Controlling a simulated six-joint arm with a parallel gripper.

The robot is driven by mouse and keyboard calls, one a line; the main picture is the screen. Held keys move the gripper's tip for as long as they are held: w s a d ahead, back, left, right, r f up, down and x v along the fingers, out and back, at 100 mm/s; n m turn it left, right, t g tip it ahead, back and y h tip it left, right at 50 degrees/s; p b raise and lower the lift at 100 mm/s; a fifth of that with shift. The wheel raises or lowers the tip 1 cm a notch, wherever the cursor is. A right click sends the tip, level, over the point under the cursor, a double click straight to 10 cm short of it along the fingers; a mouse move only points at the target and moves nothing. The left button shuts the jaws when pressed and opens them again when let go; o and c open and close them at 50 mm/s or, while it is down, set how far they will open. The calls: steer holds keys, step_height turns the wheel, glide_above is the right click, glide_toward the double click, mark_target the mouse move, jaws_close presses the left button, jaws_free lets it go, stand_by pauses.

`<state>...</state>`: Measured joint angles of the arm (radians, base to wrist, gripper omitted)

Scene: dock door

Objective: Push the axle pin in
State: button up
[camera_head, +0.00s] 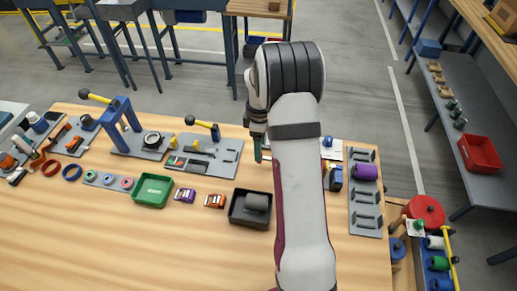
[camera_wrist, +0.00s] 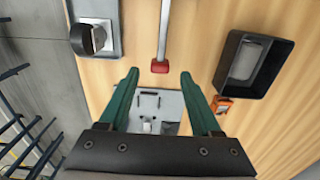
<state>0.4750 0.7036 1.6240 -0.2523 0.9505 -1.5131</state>
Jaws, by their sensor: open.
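My gripper (camera_wrist: 164,92) is open, with its two green fingers apart and nothing held between them. In the head view it (camera_head: 258,150) hangs above the bench, left of my forearm. Between and beyond the fingers in the wrist view lies a grey fixture plate (camera_wrist: 172,103) with a small pale block and dark upright parts. A silver rod with a red end block (camera_wrist: 160,67) lies above the plate in that view, apart from the fingers. I cannot tell which part is the axle pin. My arm hides part of the bench in the head view.
A black tray (camera_head: 237,218) holds a grey roller (camera_head: 257,202). A green bin (camera_head: 153,190) and orange block (camera_head: 215,200) stand left of it. A purple roller (camera_head: 366,172) sits on a slotted grey rack (camera_head: 366,207) at the right. The bench's front left is clear.

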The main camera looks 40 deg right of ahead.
steer(key=shift+f, duration=1.4)
steer(key=shift+c, duration=0.2)
jaws_close()
